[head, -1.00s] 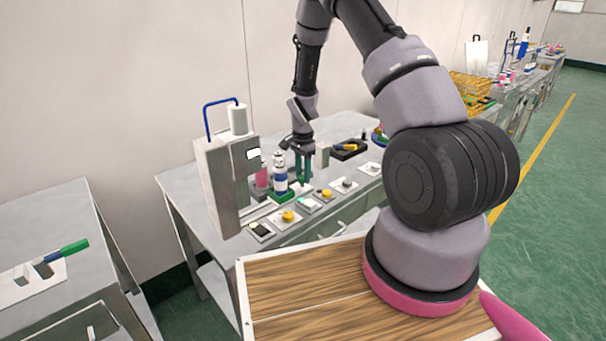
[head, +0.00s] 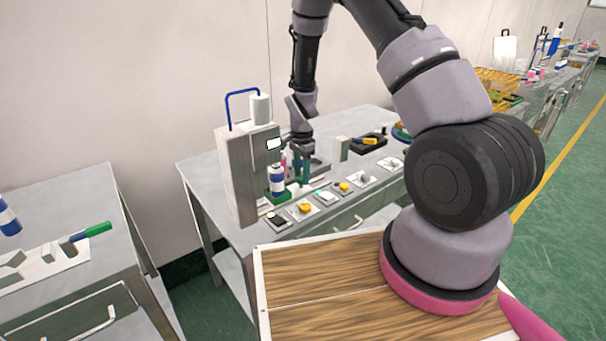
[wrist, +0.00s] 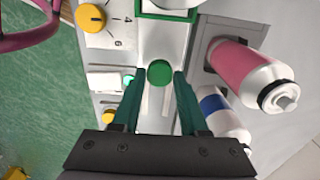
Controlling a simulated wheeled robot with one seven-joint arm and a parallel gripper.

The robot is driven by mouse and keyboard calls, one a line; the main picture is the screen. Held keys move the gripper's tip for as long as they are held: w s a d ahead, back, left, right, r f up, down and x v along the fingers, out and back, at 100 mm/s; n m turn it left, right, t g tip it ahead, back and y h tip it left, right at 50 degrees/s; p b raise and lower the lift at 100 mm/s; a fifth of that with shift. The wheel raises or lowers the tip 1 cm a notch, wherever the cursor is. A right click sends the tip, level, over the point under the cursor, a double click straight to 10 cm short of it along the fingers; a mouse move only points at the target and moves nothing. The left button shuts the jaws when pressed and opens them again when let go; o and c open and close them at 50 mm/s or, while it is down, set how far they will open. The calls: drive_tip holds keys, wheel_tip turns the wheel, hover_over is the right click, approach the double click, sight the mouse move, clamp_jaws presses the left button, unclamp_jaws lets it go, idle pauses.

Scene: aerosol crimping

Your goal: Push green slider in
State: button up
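A round green knob (wrist: 159,72) shows in the wrist view on a pale track, between the tips of my gripper's two green fingers. I take it for the green slider. My gripper (wrist: 158,80) is open, with a gap on each side of the knob; contact cannot be told. In the head view my gripper (head: 301,168) points down just right of the grey press (head: 238,175). A blue-and-white can (head: 277,180) stands in front of the fingers beside the press; it also shows in the wrist view (wrist: 216,106). The knob is hidden in the head view.
A pink can (wrist: 245,72) stands right of my fingers in the wrist view. A green frame (wrist: 152,12) lies beyond the knob. Yellow dials (head: 304,207) line the table's front edge. A second table (head: 60,190) stands at left, with open floor to the right.

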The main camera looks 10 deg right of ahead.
drive_tip(key=shift+o, duration=1.2)
wheel_tip(320, 180, up, 11)
drive_tip(key=shift+f, duration=0.1)
